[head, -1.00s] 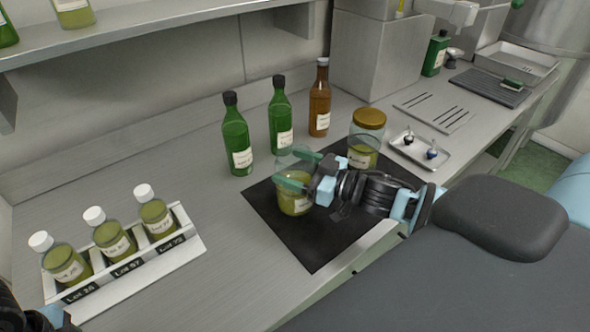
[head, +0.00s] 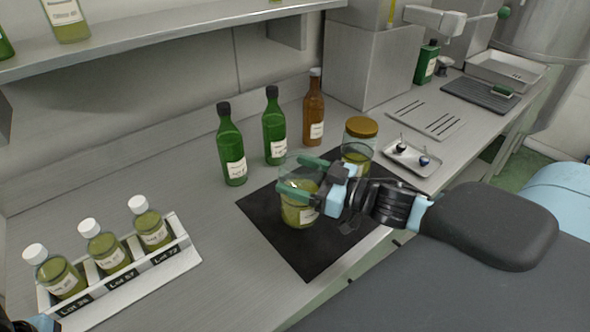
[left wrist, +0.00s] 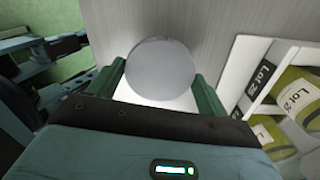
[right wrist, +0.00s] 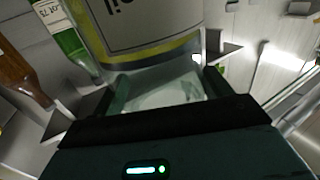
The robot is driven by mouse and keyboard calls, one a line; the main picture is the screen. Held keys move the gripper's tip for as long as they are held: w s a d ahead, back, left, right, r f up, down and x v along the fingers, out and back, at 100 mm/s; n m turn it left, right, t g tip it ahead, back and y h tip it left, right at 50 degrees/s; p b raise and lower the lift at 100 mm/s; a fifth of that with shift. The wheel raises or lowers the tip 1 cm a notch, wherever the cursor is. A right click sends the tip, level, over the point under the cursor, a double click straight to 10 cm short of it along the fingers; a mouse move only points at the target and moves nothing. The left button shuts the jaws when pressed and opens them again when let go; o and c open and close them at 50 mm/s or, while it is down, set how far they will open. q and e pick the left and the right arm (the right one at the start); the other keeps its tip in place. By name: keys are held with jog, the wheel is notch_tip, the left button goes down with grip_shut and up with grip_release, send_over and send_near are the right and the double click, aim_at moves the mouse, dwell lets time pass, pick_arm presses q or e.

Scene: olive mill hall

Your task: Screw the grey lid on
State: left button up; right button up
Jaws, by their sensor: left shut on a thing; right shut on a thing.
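The grey lid (left wrist: 160,70) is a round flat disc between the green fingers of my left gripper (left wrist: 162,80), which is shut on it. Only its smooth top face shows. In the head view the lid is out of sight at the lower left. An open glass jar (head: 298,213) with green-yellow content and a white label is upright at the black mat (head: 315,260). My right gripper (head: 303,177) is shut on its upper part from the right. The jar also fills the top of the right wrist view (right wrist: 145,35). Whether its base touches the mat is unclear.
A white rack (head: 150,272) with several white-capped bottles stands at the left, near my left gripper. Two green bottles (head: 231,150) and a brown bottle (head: 314,112) stand behind the mat. A gold-lidded jar (head: 358,145) and small tray (head: 411,160) are at the right.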

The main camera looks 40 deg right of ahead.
pick_arm(q)
jog(key=shift+w+r+t+p, duration=0.2)
jog(key=shift+r+p, duration=0.15)
jog(key=shift+r, duration=0.6)
jog(key=shift+w+r+t+p, duration=0.1)
jog(key=shift+r+t+p, duration=0.2)
jog(key=shift+r, duration=0.65)
pick_arm(e)
jog(key=s+r, duration=0.1)
jog(key=s, duration=1)
jog(key=shift+s+r, duration=0.2)
jog(key=shift+s, duration=0.15)
pick_arm(q)
jog(key=shift+s, duration=0.1)
